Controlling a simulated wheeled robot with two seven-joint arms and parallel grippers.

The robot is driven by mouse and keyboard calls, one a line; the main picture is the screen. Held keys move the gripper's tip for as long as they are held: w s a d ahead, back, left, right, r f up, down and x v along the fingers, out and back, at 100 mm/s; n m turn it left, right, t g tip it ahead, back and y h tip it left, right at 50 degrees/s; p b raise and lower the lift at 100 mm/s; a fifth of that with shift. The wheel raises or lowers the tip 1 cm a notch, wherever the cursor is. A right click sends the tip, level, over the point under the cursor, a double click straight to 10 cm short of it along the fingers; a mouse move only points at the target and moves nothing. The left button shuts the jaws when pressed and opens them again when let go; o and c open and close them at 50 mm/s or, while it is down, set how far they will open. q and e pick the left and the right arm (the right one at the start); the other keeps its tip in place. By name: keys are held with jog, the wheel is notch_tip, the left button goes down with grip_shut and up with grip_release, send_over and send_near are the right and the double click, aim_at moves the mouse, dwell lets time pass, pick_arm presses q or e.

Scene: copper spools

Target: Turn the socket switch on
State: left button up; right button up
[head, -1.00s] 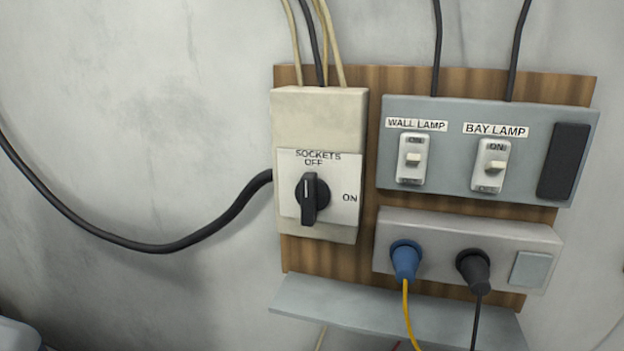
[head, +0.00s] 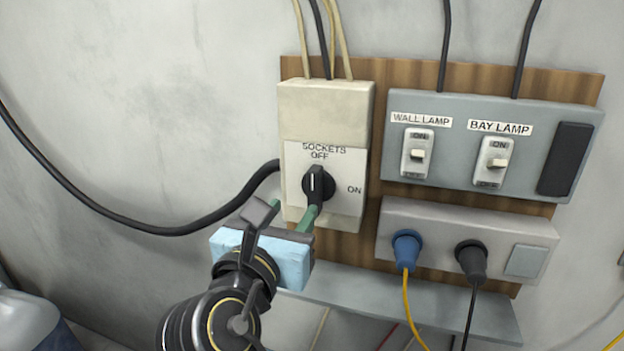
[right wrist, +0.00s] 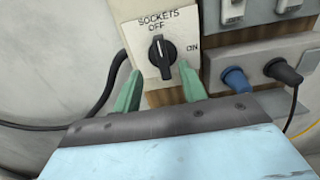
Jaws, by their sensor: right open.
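The socket switch is a black rotary knob (head: 317,184) on a cream box (head: 325,106) labelled SOCKETS, with OFF above the knob and ON to its right. The knob's white mark points up toward OFF. It also shows in the right wrist view (right wrist: 162,58), ahead of my gripper. My right gripper (head: 293,212), with green fingers and a light blue body, is in front of the box, below and left of the knob. In the right wrist view the open fingers (right wrist: 160,88) stand apart, below and to either side of the knob, with nothing between them. My left gripper is out of view.
To the right are a grey panel (head: 470,170) with WALL LAMP and BAY LAMP switches, and a socket strip (head: 437,237) with a blue plug (head: 407,250) and a black plug (head: 471,260). A grey shelf (head: 400,300) juts out below. A black cable (head: 150,232) hangs left.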

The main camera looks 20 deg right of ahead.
aim_at(312, 182)
jog(key=x, duration=1.1)
jog(key=shift+p, duration=0.3)
grip_shut()
